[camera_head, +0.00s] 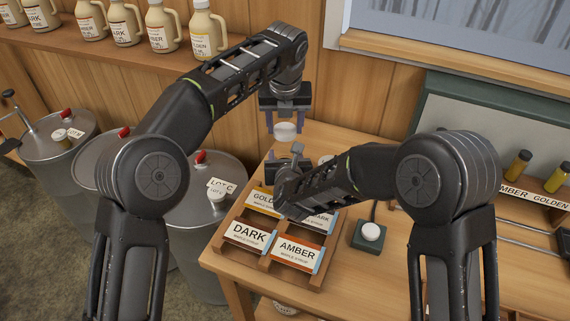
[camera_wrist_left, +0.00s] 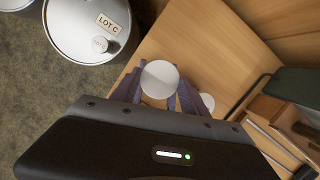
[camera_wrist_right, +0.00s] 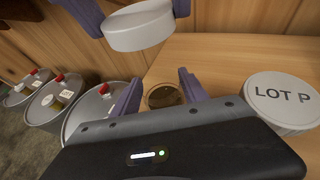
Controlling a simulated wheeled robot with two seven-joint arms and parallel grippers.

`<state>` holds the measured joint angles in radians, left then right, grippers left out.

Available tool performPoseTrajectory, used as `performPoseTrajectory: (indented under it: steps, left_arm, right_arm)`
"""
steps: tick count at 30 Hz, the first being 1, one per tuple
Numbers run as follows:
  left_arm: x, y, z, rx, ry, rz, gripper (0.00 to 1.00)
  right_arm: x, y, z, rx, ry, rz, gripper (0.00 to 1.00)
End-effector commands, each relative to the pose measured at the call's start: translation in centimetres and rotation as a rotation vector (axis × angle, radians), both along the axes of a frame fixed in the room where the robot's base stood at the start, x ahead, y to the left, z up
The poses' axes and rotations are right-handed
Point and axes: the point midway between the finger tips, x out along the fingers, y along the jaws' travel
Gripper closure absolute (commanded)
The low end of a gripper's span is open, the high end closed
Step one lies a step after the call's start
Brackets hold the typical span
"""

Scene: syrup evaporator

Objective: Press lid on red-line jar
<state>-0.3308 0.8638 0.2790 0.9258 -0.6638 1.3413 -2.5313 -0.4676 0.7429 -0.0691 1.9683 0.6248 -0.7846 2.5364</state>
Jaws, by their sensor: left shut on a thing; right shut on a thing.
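A white round lid (camera_head: 286,133) is held between the fingers of my left gripper (camera_head: 286,122), which is shut on it above the table's far left part. In the left wrist view the lid (camera_wrist_left: 160,79) shows from above as a plain white disc. My right gripper (camera_head: 284,162) is low at the table, just below and nearer than the lid. In the right wrist view it is shut around an open jar (camera_wrist_right: 164,96) with brown contents. The lid (camera_wrist_right: 139,26) hangs above the jar, clearly apart from it.
A round white-topped container marked LOT P (camera_wrist_right: 288,100) stands right of the jar. A wooden rack (camera_head: 228,249) with DARK, AMBER and GOLDEN label cards lies nearer. A green box with a white button (camera_head: 371,232) is beside it. Metal drums (camera_head: 205,240) stand left.

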Motion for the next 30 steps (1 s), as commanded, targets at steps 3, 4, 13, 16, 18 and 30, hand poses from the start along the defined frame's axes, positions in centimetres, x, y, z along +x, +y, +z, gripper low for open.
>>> performPoseTrajectory:
  steps: [3, 4, 13, 16, 18, 30]
  left_arm:
    - [0.0, 0.0, 0.0, 0.000, 0.000, 0.000, 0.85]
    - [0.0, 0.0, 0.0, 0.000, 0.000, 0.000, 0.85]
    - [0.0, 0.0, 0.0, 0.000, 0.000, 0.000, 0.85]
    - [0.0, 0.0, -0.2, 0.001, 0.001, 0.000, 0.85]
    - [0.0, 0.0, -0.7, 0.001, 0.001, -0.001, 0.85]
    - [0.0, 0.0, -5.0, 0.002, -0.002, 0.001, 0.85]
  right_arm:
    - [0.0, 0.0, 0.0, 0.000, 0.000, 0.000, 0.95]
    - [0.0, 0.0, 0.0, 0.000, 0.000, 0.000, 0.97]
    - [0.0, 0.0, 0.0, 0.000, 0.000, 0.000, 1.00]
    - [0.0, 0.0, 0.0, 0.000, 0.000, 0.000, 1.00]
    - [0.0, 0.0, 0.0, 0.000, 0.000, 0.000, 1.00]
    - [0.0, 0.0, 0.0, 0.000, 0.000, 0.000, 1.00]
